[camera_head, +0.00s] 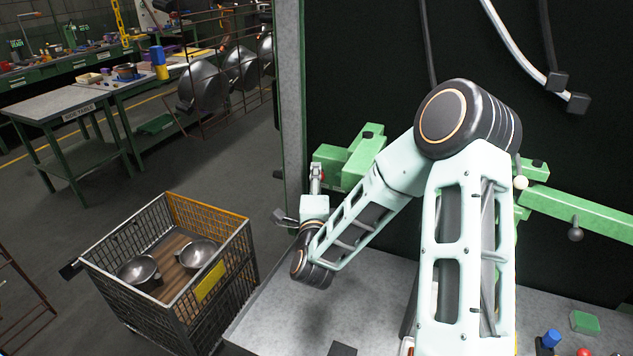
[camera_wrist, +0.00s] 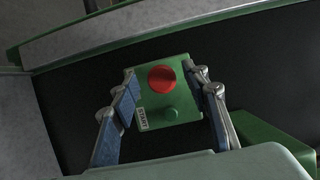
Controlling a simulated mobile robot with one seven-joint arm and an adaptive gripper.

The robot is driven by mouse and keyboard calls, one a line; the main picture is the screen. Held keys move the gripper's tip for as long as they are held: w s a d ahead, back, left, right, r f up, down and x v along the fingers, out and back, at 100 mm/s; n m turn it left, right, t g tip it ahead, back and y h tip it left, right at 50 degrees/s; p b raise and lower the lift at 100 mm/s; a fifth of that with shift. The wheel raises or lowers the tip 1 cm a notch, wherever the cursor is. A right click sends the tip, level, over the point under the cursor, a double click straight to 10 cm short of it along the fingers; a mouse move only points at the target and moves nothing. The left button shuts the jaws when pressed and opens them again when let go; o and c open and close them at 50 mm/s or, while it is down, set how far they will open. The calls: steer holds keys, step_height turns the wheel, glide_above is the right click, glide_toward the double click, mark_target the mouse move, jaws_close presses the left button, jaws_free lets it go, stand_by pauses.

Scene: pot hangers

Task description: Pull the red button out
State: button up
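In the wrist view, a round red button (camera_wrist: 162,79) sits on the face of a small green box (camera_wrist: 150,103). A smaller green button (camera_wrist: 169,114) is below it, with a white "START" label (camera_wrist: 143,117) at the box's lower left. My gripper (camera_wrist: 161,77) is open. Its blue-padded fingers stand on the left and right of the box, with the red button between the fingertips. I see no contact with the button. In the head view my arm's end is at the left, beside green parts (camera_head: 345,160); the button cannot be clearly made out there.
A grey worktop (camera_head: 275,308) lies below my arm. A wire crate (camera_head: 190,310) with metal bowls stands on the floor at the left. A green bar (camera_head: 580,210) runs at the right. A blue knob (camera_head: 551,338) and a red knob (camera_head: 585,352) are at the lower right.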

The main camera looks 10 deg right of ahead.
steer(key=s+a, duration=0.1)
steer(key=s, duration=0.6)
steer(key=shift+s+a, duration=0.15)
steer(key=shift+a, duration=0.05)
